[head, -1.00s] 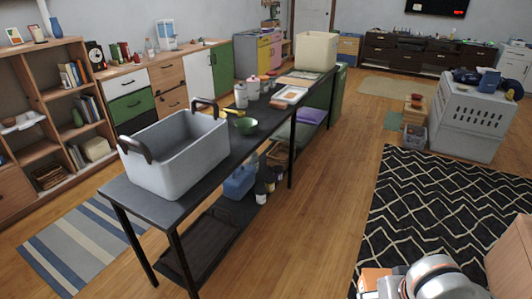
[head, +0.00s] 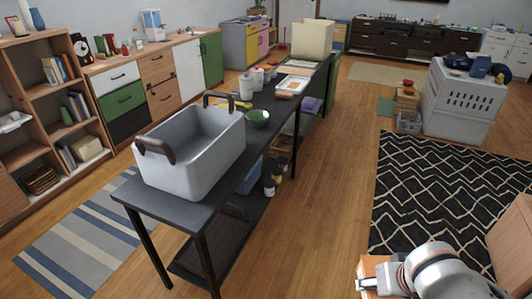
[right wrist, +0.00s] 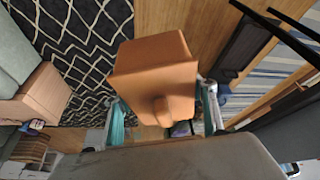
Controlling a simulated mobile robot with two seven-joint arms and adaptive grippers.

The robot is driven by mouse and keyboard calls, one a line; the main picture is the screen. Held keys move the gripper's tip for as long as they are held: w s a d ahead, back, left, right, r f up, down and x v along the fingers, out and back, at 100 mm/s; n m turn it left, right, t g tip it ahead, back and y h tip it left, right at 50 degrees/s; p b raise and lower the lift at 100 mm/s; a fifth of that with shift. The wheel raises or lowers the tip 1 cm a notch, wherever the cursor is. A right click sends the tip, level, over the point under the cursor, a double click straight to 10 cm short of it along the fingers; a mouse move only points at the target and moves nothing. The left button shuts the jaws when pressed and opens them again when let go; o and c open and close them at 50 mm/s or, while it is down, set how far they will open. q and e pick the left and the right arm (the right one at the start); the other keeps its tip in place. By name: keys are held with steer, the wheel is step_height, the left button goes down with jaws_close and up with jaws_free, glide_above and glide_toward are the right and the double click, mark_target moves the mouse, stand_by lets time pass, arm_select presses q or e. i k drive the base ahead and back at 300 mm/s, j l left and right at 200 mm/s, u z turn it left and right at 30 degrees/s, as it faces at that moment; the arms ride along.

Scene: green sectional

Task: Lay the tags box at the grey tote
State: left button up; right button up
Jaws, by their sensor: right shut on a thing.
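The grey tote (head: 214,160) stands upright on the near end of a long black table in the head view. It has two dark brown handles and its visible inside looks empty. My right gripper (right wrist: 163,115) is shut on an orange-brown box (right wrist: 150,72), seen in the right wrist view, with a finger on either side of it. No label can be read on the box, which I take as the tags box. In the head view part of the box (head: 372,268) shows beside my right arm at the bottom right, well apart from the tote. My left gripper is out of view.
The black table (head: 165,211) has a narrow bare strip before the tote. A green bowl (head: 257,118), several canisters (head: 247,86) and a cream bin (head: 312,38) stand farther along it. Wooden floor (head: 320,215) lies clear between table and patterned rug (head: 425,185).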

mark_target(191, 158)
steer(key=j, duration=1.25)
steer(key=i+j+z, duration=0.1)
steer(key=j, duration=1.15)
